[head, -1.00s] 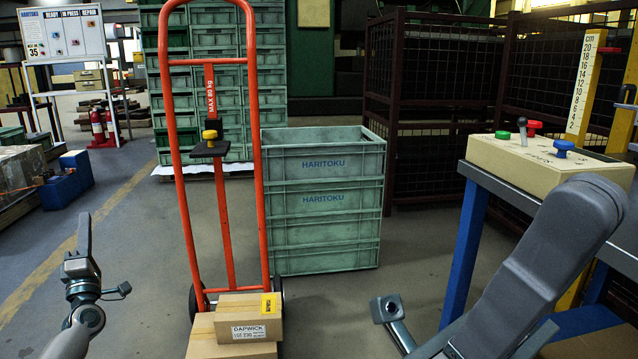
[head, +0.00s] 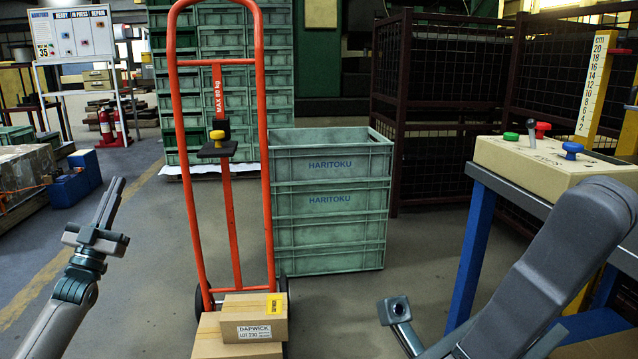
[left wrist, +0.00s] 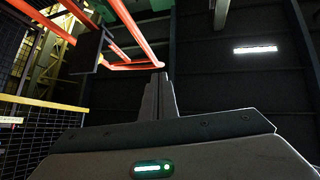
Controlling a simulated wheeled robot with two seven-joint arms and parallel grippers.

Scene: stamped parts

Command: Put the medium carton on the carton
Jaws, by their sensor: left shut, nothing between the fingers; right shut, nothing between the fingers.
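A brown carton (head: 254,317) with a DAPWICK label and a yellow sticker lies on a larger brown carton (head: 225,349) at the foot of the orange hand truck. The lower carton is cut off by the frame's bottom edge. I cannot tell for sure which one is the medium carton. My left gripper (head: 115,187) is raised at the left, shut and empty, well apart from the cartons. Its shut fingers point up in the left wrist view (left wrist: 159,95). My right arm reaches in at the lower right; its jaws do not show.
The orange hand truck (head: 267,180) stands upright behind the cartons. Green crates (head: 330,215) are stacked behind it. A bench with a control box (head: 545,165) stands at the right. Part of another brown surface (head: 605,346) shows at the lower right. Open floor lies left of the truck.

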